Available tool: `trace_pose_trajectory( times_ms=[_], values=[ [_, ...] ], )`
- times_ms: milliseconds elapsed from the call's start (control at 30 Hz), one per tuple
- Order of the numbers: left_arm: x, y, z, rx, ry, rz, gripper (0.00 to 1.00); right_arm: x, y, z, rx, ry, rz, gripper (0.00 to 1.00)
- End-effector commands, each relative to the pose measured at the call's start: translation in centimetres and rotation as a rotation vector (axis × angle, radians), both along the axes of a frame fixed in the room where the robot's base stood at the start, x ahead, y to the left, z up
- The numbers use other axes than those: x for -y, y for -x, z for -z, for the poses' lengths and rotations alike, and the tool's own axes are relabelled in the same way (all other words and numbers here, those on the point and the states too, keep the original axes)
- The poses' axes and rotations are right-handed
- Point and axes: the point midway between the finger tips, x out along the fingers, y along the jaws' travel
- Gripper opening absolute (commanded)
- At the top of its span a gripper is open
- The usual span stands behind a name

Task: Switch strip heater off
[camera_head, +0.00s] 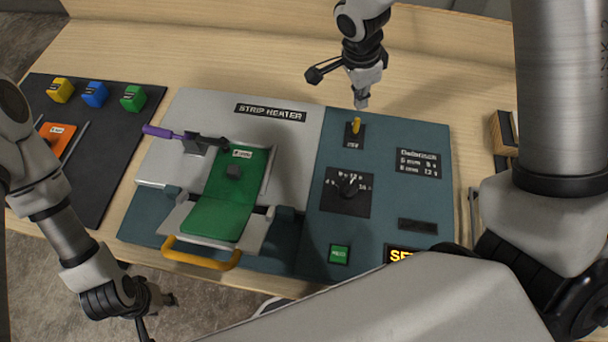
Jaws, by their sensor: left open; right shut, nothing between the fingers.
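The strip heater (285,150) is a grey and teal console on the wooden bench, with a "STRIP HEATER" label (270,113). A yellow toggle switch (356,126) stands on a small black plate near the top of its teal control panel; the lettering below the switch is too small to read. My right gripper (362,101) is shut and empty, just above and behind the switch in the picture; whether it touches the switch I cannot tell. My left gripper (158,312) is open and empty at the lower left, off the bench's front edge.
The panel also holds a black dial (348,185), a green button (339,254) and a lit display (402,255), partly hidden by my arm. A green sheet (222,205) lies on the heater near a yellow handle (202,257). Coloured blocks (95,94) sit on a dark mat at left.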

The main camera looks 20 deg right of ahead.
Motion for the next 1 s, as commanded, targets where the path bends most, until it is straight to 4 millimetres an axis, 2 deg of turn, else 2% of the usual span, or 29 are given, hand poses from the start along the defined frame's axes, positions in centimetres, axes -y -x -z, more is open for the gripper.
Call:
trace_pose_trajectory(
  times_ms=[800,1000],
  values=[
    [0.0,0.0,2.6,0.000,0.000,0.000,0.40,0.0,0.0,2.2,0.000,0.000,0.000,0.00],
    [0.0,0.0,2.7,0.000,0.000,0.000,0.40,0.0,0.0,2.3,0.000,0.000,0.000,0.00]
  ],
)
